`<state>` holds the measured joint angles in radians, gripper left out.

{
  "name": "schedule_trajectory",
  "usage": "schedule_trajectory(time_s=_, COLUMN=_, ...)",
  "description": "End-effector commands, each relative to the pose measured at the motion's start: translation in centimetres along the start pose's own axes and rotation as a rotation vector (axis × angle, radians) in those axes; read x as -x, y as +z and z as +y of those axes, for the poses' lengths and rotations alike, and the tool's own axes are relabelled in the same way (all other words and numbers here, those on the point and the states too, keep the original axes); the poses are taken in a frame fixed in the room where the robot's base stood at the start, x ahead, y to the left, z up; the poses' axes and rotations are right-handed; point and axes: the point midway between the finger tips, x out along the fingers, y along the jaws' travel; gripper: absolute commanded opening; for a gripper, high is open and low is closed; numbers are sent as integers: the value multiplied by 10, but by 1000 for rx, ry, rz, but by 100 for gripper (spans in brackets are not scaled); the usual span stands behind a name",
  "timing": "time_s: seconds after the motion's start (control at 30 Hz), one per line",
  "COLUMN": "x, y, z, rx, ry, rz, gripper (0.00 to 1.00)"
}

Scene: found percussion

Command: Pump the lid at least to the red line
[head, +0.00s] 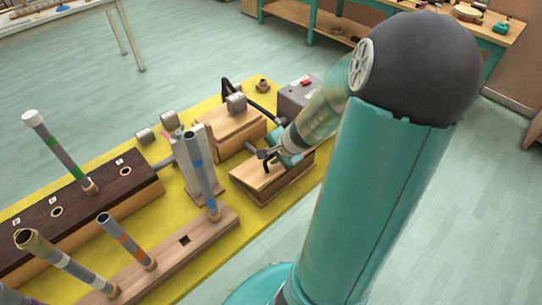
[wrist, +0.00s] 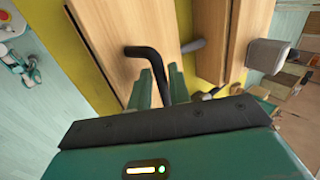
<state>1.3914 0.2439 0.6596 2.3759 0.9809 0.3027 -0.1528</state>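A wedge-shaped wooden box with a pale wooden lid (head: 252,177) sits on the yellow surface in the head view. The lid also shows in the wrist view (wrist: 112,35). A black bent handle (wrist: 143,53) rises from the lid and passes between the two teal fingers of my gripper (wrist: 161,80). The fingers are close on both sides of the handle and look shut on it. In the head view my gripper (head: 280,155) is at the lid's far edge, partly hidden by my arm. I cannot make out a red line in either view.
A larger wooden box (head: 230,130) stands just behind. A grey box (head: 300,95) with a red part is at the back. Upright pipes (head: 200,175) stand in a wooden rail (head: 228,228) to the left. A dark-topped block (head: 85,208) lies farther left. Floor at the right is clear.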

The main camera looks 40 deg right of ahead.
Motion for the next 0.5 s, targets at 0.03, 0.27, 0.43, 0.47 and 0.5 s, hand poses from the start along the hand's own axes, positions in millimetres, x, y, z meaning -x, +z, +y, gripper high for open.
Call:
schedule_trajectory(time_s=0.03, x=-5, y=1, z=0, rx=-2, ry=0, rz=-4, gripper=19)
schedule_trajectory(time_s=0.27, x=-13, y=0, z=0, rx=0, ry=-1, rz=0, gripper=19)
schedule_trajectory(time_s=0.43, x=-13, y=0, z=0, rx=1, ry=-1, rz=1, gripper=19)
schedule_trajectory(time_s=0.47, x=-13, y=0, z=0, rx=1, ry=-1, rz=0, gripper=19)
schedule_trajectory(time_s=0.5, x=-13, y=0, z=0, rx=0, ry=0, rz=0, gripper=15)
